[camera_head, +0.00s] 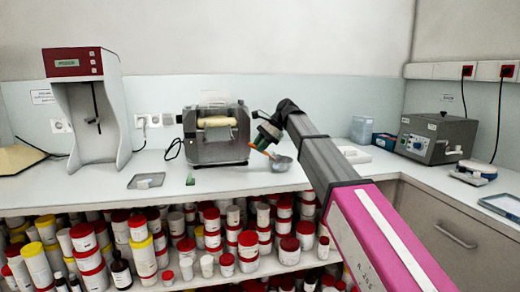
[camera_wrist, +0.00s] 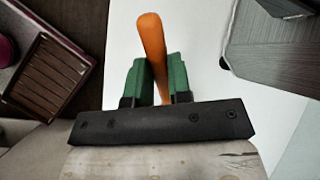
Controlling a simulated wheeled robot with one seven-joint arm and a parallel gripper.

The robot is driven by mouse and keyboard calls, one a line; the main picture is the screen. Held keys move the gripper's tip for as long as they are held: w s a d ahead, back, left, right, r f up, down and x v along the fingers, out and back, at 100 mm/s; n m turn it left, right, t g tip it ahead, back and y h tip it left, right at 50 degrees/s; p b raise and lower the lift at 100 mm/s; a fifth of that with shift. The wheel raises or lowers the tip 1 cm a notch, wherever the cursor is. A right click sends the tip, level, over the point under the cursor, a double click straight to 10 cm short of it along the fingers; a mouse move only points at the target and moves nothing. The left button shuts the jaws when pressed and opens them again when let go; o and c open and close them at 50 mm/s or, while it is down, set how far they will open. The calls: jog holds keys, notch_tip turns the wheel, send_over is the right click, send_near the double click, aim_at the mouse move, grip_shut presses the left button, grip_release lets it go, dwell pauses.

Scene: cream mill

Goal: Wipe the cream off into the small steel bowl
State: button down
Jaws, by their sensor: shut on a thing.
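My gripper (camera_head: 264,137) is at the end of my arm, just right of the mill. In the wrist view its green fingers (camera_wrist: 157,75) are shut on the orange handle (camera_wrist: 152,38) of a tool. In the head view the orange tool (camera_head: 262,149) points down beside the small steel bowl (camera_head: 281,164). The bowl stands on the counter, right of the mill (camera_head: 217,148). I cannot tell whether tool and bowl touch. A cream-coloured roller (camera_head: 216,122) shows in the mill. The tool's working end and any cream on it are too small to make out.
A tall grey and red device (camera_head: 86,108) and a shallow tray (camera_head: 146,181) stand left. A small green item (camera_head: 190,181) lies near the counter's front edge. A grey control box (camera_head: 436,137) stands right. Shelves of jars (camera_head: 150,250) fill the space below.

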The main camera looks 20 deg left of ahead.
jog(key=shift+r, duration=2.35)
